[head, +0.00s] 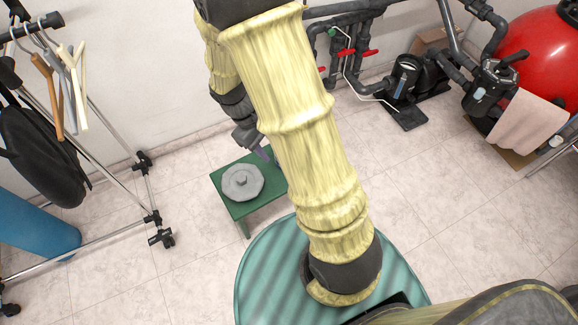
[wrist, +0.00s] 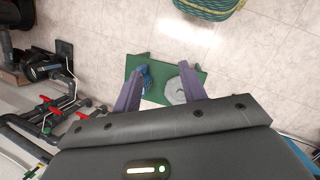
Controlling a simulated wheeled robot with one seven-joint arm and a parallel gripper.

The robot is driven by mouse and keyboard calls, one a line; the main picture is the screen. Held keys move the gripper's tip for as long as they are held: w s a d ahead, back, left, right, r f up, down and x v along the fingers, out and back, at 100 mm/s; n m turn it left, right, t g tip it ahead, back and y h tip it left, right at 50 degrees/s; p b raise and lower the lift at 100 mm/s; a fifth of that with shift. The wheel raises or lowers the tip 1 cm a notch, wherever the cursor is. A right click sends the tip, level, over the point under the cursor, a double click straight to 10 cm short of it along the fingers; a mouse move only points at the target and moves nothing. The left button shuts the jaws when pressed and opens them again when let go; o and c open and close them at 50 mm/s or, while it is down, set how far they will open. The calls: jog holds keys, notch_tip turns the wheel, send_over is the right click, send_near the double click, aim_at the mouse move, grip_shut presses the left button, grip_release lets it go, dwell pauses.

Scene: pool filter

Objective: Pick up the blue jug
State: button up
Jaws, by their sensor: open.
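The blue jug (wrist: 144,72) stands on a small green stool (wrist: 163,62) in the wrist view. It lies close to the left finger in the picture, and its lower part is partly hidden by that finger. My gripper (wrist: 160,72) is open, its two purple fingers pointing at the stool with nothing held between them. A gap in height to the jug cannot be judged well. In the head view, my gripper (head: 263,152) is over the back right of the stool (head: 241,208), and my arm hides the jug there.
A grey round lid-like object (head: 242,182) sits on the stool beside the jug; it also shows in the wrist view (wrist: 173,92). A clothes rack (head: 147,185) stands at left. Pumps and pipes (head: 405,80) and a red tank (head: 545,55) are at right. Tiled floor is open around the stool.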

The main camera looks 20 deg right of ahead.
jog(key=w+f+n+t+h+b, duration=0.1)
jog(key=w+f+n+h+b, duration=0.2)
jog(key=f+b, duration=0.5)
jog(key=w+a+f+n+t+h+b, duration=0.1)
jog(key=w+f+n+h+b, duration=0.3)
jog(key=f+b, duration=0.5)
jog(key=w+f+n+t+h+b, duration=0.2)
jog(key=f+n+h+b, duration=0.3)
jog(key=f, duration=2)
jog(key=shift+w+a+n+h+b, duration=0.2)
jog(key=shift+w+h+b, duration=0.3)
jog(key=shift+b, duration=0.45)
jog(key=shift+w+a+n+h+b, duration=0.1)
jog(key=shift+w+n+h+b, duration=0.1)
jog(key=shift+w+h+b, duration=0.55)
jog(key=shift+s+a+f+b, duration=0.1)
jog(key=shift+s+b, duration=0.1)
jog(key=shift+b, duration=0.1)
jog(key=d+b, duration=0.1)
jog(key=d, duration=0.2)
jog(key=d+b, duration=0.1)
jog(key=d, duration=0.3)
jog(key=w+d+b, duration=0.1)
jog(key=d, duration=0.3)
jog(key=shift+d, duration=0.15)
jog(key=shift+w+d, duration=0.15)
jog(key=shift+d, duration=0.3)
